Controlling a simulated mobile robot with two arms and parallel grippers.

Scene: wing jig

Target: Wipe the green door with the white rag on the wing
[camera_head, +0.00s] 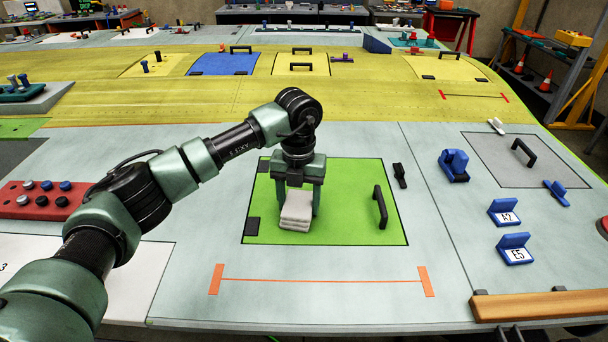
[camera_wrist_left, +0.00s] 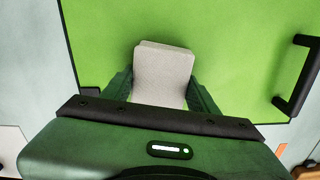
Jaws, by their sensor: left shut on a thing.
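The green door (camera_head: 345,205) is a flat bright green panel set in the pale wing surface, with a black handle (camera_head: 380,207) on its right side and dark hinges at its left edge. My left gripper (camera_head: 297,205) is over the left part of the door, pointing down, shut on the folded white rag (camera_head: 296,211). The rag is at the door's surface; whether it touches is hard to tell. In the left wrist view the rag (camera_wrist_left: 163,75) sits between the fingers over the green door (camera_wrist_left: 230,45), with the handle (camera_wrist_left: 298,76) to the right. My right gripper is not in view.
A black clip-like tool (camera_head: 400,175) lies just right of the door. Blue brackets marked A2 (camera_head: 504,212) and E5 (camera_head: 514,248) stand farther right. A red block with knobs (camera_head: 45,200) is at the left. An orange line (camera_head: 322,281) crosses the clear surface in front.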

